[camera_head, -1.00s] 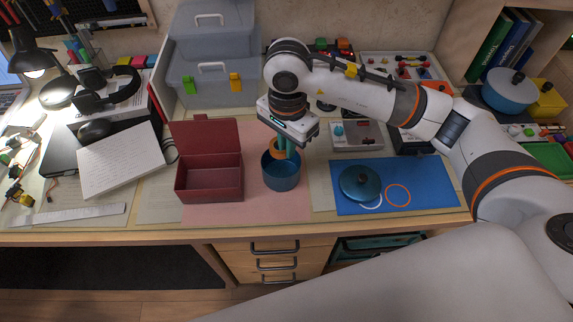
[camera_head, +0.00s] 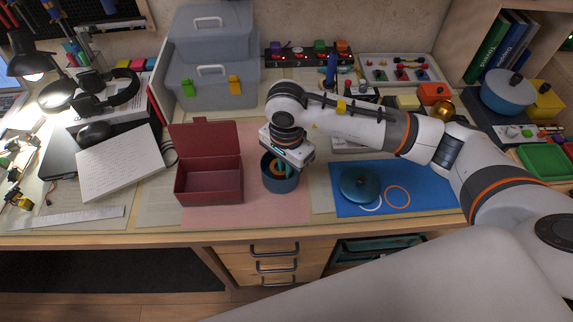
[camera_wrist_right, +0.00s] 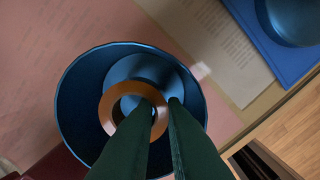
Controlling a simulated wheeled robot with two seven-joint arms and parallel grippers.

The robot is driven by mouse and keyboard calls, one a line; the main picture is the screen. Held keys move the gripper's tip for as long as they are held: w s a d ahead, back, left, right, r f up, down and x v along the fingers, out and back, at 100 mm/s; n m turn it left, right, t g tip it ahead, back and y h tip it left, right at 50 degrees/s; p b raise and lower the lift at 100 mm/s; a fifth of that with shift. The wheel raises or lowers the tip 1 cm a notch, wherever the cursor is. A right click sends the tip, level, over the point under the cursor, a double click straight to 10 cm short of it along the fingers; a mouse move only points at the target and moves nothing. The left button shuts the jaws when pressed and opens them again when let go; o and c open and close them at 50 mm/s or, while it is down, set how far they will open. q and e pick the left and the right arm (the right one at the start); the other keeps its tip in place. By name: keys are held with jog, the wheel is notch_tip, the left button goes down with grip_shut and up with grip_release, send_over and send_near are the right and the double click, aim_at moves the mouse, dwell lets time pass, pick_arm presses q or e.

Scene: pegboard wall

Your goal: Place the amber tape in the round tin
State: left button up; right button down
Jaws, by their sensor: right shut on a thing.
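The round tin (camera_head: 280,185) is blue, open and upright on the pink mat. It also shows in the right wrist view (camera_wrist_right: 75,110). The amber tape (camera_head: 275,169) is an orange-brown ring inside the tin's opening. In the right wrist view the tape (camera_wrist_right: 112,99) shows over the tin's floor. My right gripper (camera_head: 287,171) points down into the tin and is shut on the tape's ring wall, one finger in its hole and one outside. I cannot tell whether the tape touches the floor. My left gripper is not in view.
An open red box (camera_head: 208,186) stands just left of the tin. The blue mat (camera_head: 440,187) to the right bears a teal lid (camera_head: 360,184) and ring outlines. Grey toolboxes (camera_head: 213,80) stand behind. The pink mat's front (camera_head: 245,213) is clear.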

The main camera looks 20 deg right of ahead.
jog(key=shift+f+b, duration=0.4)
jog(key=shift+b, duration=0.05)
jog(key=c, duration=1.8)
grip_release()
jog(key=shift+o, duration=0.2)
jog(key=shift+r, duration=0.1)
jog(key=shift+r+p, duration=0.2)
jog(key=shift+p, duration=0.15)
jog(key=shift+r+p, duration=0.55)
jog(key=shift+r, duration=0.25)
notch_tip(320, 180, up, 11)
jog(key=b, duration=0.1)
